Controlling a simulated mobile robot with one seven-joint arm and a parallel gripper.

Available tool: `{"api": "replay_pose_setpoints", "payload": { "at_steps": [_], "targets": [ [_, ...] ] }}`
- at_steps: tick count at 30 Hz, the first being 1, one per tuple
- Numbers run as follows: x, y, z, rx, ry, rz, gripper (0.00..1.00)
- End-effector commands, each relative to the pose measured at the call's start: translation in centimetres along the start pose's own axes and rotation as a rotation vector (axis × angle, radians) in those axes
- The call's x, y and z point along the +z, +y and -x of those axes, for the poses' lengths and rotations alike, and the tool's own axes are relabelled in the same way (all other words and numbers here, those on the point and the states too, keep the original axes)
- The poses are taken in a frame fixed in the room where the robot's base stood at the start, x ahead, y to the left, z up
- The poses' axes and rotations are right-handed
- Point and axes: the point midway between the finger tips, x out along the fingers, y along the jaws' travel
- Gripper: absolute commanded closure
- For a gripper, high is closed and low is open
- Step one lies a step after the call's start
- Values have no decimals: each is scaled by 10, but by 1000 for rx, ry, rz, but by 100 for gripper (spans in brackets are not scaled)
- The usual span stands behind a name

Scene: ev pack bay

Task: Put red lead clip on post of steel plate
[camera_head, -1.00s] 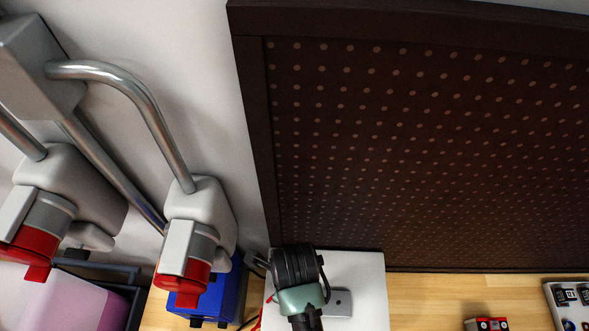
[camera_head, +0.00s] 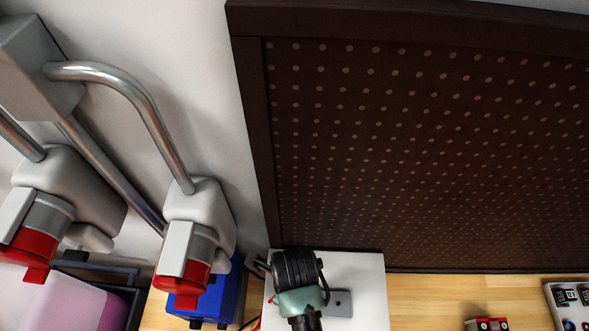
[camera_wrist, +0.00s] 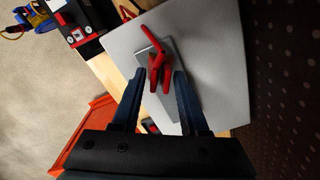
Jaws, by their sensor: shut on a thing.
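The red lead clip (camera_wrist: 155,70) is between the fingers of my gripper (camera_wrist: 159,76) in the wrist view, which is shut on it. The clip shows in front of a narrow grey steel plate (camera_wrist: 168,48), which lies on a larger pale board (camera_wrist: 212,60). I cannot tell whether the clip touches the plate. In the head view the steel plate (camera_head: 341,309) shows beside my dark wrist, with a small dark spot on it that may be the post. My wrist hides the fingers and the clip there; the post is not clear in the wrist view.
A dark perforated panel (camera_head: 430,150) stands behind the bench. A blue box (camera_head: 222,300) and red-tipped grey connectors (camera_head: 190,245) are at left. A small red device (camera_head: 487,324) and a tray (camera_head: 572,300) are at right. Wooden bench (camera_head: 425,295) between is clear.

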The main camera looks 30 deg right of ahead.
Motion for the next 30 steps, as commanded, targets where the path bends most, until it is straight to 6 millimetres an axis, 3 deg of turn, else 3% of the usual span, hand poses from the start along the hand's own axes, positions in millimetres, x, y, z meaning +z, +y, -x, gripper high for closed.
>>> {"api": "replay_pose_setpoints", "payload": {
  "at_steps": [12, 13, 18, 30],
  "targets": [
    [0, 0, -4, 0, 0, 0, 100],
    [0, 0, -4, 0, 0, 0, 51],
    [0, 0, -4, 0, 0, 0, 21],
    [1, -6, 4, -1, -1, 1, 21]
  ]
}}
